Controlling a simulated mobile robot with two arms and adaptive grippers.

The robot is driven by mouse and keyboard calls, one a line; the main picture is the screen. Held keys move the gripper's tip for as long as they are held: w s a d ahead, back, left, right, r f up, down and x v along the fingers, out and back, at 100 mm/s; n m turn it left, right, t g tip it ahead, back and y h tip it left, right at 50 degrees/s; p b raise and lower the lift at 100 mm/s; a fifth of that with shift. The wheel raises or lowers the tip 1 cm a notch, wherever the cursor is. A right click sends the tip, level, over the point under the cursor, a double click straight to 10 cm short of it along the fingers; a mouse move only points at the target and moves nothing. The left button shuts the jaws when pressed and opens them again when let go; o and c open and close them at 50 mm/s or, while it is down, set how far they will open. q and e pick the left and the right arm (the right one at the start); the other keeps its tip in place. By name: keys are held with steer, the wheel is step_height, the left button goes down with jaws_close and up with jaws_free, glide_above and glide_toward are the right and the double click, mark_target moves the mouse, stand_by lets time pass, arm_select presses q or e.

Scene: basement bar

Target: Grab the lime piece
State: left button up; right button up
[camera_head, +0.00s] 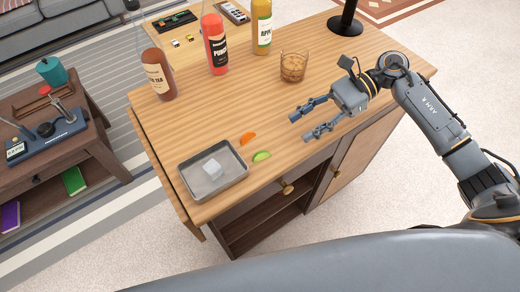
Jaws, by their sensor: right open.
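A small green lime piece (262,156) lies on the wooden bar top (190,125), near its front edge. It is just right of a grey metal tray (241,176) that holds a clear ice cube (212,169). An orange piece (248,138) lies just behind the lime piece. My right gripper (306,125) is open and empty above the bar top, to the right of the lime piece and apart from it. Its fingers point left. My left gripper is not in view.
A brown bottle (158,80), a red bottle (217,55) and a yellow bottle (262,30) stand along the back. A glass (293,67) stands behind my right gripper. A black stand (345,24) is at the far corner. The bar top between gripper and lime piece is clear.

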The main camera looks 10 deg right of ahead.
mark_target(270, 153)
steer(key=x, duration=0.4)
steer(key=shift+w+a+p, duration=0.15)
steer(key=shift+w+p, duration=0.1)
steer(key=shift+p, duration=0.1)
steer(key=shift+s+a+f, duration=0.15)
steer(key=shift+s+a, duration=0.1)
steer(key=shift+a, duration=0.2)
steer(key=p+x, duration=0.1)
steer(key=x, duration=0.1)
steer(key=p+x, duration=0.1)
steer(key=x, duration=0.1)
steer(key=shift+s+a+f, duration=0.2)
steer(key=shift+s+a, duration=0.1)
steer(key=c, duration=0.8)
